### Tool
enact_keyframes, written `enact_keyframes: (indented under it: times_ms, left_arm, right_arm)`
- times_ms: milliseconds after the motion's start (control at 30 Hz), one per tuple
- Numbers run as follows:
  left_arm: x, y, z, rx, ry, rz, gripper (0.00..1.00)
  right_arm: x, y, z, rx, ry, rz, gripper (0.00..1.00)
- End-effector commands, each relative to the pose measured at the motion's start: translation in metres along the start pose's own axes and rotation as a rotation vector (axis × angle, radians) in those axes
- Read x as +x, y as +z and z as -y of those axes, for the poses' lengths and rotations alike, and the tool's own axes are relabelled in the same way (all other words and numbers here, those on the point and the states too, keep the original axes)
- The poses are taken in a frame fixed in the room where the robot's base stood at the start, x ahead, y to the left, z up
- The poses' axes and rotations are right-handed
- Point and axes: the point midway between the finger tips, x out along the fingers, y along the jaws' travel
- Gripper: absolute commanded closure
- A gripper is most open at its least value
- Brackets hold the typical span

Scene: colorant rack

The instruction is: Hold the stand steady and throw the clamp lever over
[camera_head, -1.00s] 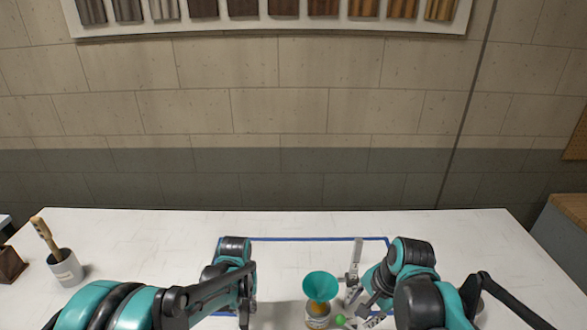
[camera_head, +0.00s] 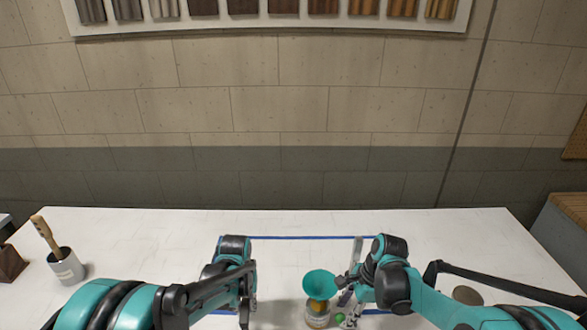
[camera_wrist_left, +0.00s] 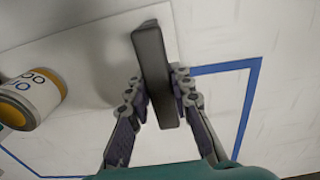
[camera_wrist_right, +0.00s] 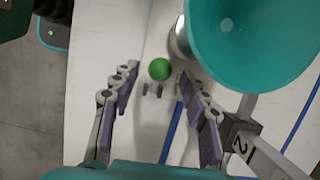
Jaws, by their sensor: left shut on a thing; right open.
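The clamp lever's green ball knob (camera_wrist_right: 159,69) shows in the right wrist view between the open fingers of my right gripper (camera_wrist_right: 157,80), apart from both. The knob also shows in the head view (camera_head: 340,318). A grey metal post (camera_head: 357,247) with a block marked "2" (camera_wrist_right: 240,142) stands beside the lever. A teal funnel (camera_head: 320,284) sits above a labelled can (camera_head: 317,316). My left gripper (camera_wrist_left: 158,82) is shut on a dark grey bar (camera_wrist_left: 150,55), apparently part of the stand. The bar's join to the stand is hidden.
A blue outline (camera_head: 300,238) marks the white table (camera_head: 140,235). The can also shows in the left wrist view (camera_wrist_left: 35,100). A cup (camera_head: 66,268) with a brush stands at the left. The table's back and left middle are clear.

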Motion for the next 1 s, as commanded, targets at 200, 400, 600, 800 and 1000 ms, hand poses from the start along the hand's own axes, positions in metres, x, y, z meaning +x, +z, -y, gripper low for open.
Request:
enact_keyframes:
  times_ms: [200,400,600,800,1000]
  left_arm:
    - [0.0,0.0,0.0,0.0,0.001,-0.001,1.0]
    - [0.0,0.0,0.0,0.0,0.001,-0.001,1.0]
    - [0.0,0.0,0.0,0.0,0.001,-0.001,1.0]
    - [0.0,0.0,0.0,0.001,0.001,-0.001,1.0]
    - [0.0,0.0,0.0,0.0,0.001,-0.001,1.0]
  right_arm:
    - [0.028,0.0,0.0,-0.001,-0.001,0.0,0.55]
    - [0.04,0.0,0.0,-0.001,-0.001,0.0,0.55]
    - [0.042,0.0,0.0,-0.001,-0.001,-0.001,0.55]
    - [0.042,0.0,0.0,-0.001,0.0,0.0,0.76]
    - [0.042,0.0,0.0,-0.001,0.0,-0.001,1.0]
